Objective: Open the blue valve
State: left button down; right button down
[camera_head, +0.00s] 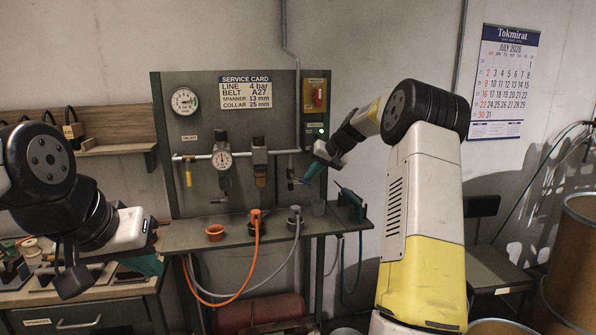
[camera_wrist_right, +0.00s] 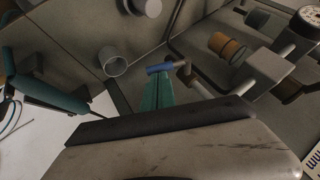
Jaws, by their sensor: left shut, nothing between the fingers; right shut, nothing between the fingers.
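The blue valve shows as a small blue lever (camera_wrist_right: 159,68) on a pipe fitting in the right wrist view. In the head view its blue part (camera_head: 296,181) is small, at the right end of the panel's pipe. My right gripper (camera_head: 308,177) is shut and empty, its teal fingertips right beside the lever. In the right wrist view the shut fingers (camera_wrist_right: 158,84) end just below the lever; I cannot tell whether they touch it. My left gripper (camera_head: 148,264) is at the lower left, shut and empty, away from the panel and partly hidden by its own body.
The panel carries a gauge (camera_head: 185,101), a regulator (camera_head: 222,157) and a red switch (camera_head: 317,96). Orange (camera_head: 256,217) and grey (camera_head: 295,218) hose ends stand on the narrow shelf, beside a grey cup (camera_head: 318,207) and a teal-handled tool (camera_head: 350,197).

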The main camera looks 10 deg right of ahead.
aim_at(310, 183)
notch_tip(310, 183, down, 3)
jog(key=m+y, duration=0.1)
jog(key=y, duration=0.1)
jog(key=m+y, duration=0.1)
jog(key=y, duration=0.2)
jog(key=shift+d+f+t, duration=0.1)
jog(key=shift+t, duration=0.2)
jog(key=f+m+y, duration=0.1)
jog(key=a+f+t+y, duration=0.1)
jog(key=y, duration=0.1)
jog(key=shift+a+m, duration=0.1)
jog(key=shift+m, duration=0.3)
jog(key=shift+r, duration=0.1)
